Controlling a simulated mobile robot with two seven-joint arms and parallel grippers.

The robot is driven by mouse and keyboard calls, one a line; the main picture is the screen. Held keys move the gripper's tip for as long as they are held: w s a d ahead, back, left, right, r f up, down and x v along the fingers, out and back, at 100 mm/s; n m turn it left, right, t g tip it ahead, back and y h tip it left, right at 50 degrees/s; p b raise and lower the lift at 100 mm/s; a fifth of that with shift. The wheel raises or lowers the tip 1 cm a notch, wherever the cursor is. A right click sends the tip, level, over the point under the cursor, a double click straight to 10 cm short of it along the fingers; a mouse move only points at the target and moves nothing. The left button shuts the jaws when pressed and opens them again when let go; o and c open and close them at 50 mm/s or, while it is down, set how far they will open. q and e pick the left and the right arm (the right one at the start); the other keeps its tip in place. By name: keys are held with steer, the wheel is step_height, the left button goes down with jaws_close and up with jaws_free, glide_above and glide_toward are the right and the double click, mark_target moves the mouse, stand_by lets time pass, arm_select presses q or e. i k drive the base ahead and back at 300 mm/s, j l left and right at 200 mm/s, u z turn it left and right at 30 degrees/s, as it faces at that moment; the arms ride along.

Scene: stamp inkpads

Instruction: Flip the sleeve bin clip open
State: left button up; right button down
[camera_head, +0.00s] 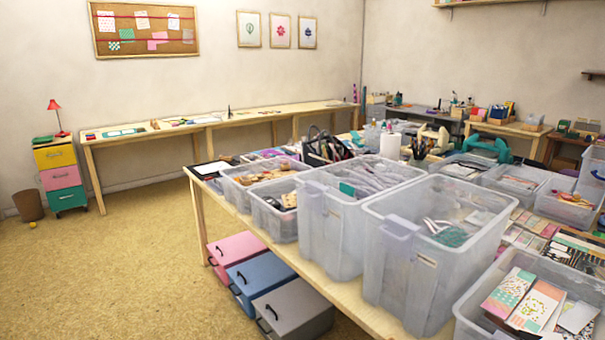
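Two tall clear plastic bins stand side by side at the front of the wooden table. The left tall bin (330,240) holds pale, long, sleeve-like items (375,175) and a green piece. The right tall bin (405,285) holds white strips and a dark green bundle (447,234). Each has a clip-like tab on its near side, under the rim; I cannot tell for sure which is the sleeve bin or whether the clips are open or shut. Neither of my grippers shows in the head view.
Lower clear bins stand on the table at left (275,222) and at right front (470,312), the latter full of patterned cards. Pink, blue and grey boxes (293,308) sit below the table. The floor (130,270) at left is clear.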

mark_target(313, 191)
steer(key=i+j+z, duration=0.2)
steer(key=i+j, duration=0.7)
